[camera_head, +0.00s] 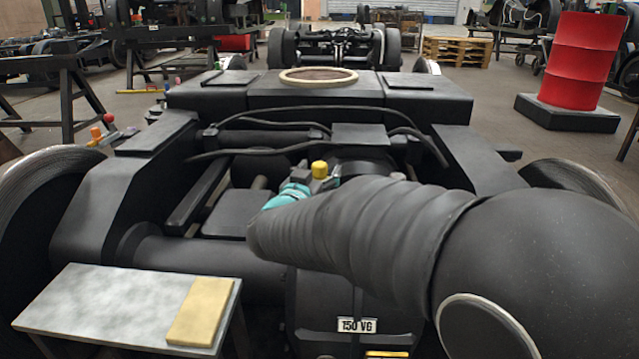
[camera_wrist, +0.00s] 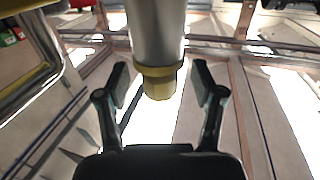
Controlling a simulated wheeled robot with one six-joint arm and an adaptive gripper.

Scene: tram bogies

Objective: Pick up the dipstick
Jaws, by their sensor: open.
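The dipstick appears as a small yellow cap (camera_head: 319,169) standing up in the middle of the bogie frame in the head view, just beyond the end of my arm. In the wrist view, a grey cylinder with a yellow collar and a yellow tip (camera_wrist: 159,84) comes down from the top edge; it looks like the same part. My gripper (camera_wrist: 160,78) is open, with one finger on each side of the yellow tip and visible gaps on both sides. In the head view my arm hides most of the gripper and whatever lies below the yellow cap.
The dark bogie frame (camera_head: 130,185) surrounds the spot, with hoses (camera_head: 270,124) crossing behind. A metal table (camera_head: 90,305) with a yellow cloth-like pad (camera_head: 201,311) stands at front left. A red drum (camera_head: 580,62) stands on a black base at back right. Wheels flank both sides.

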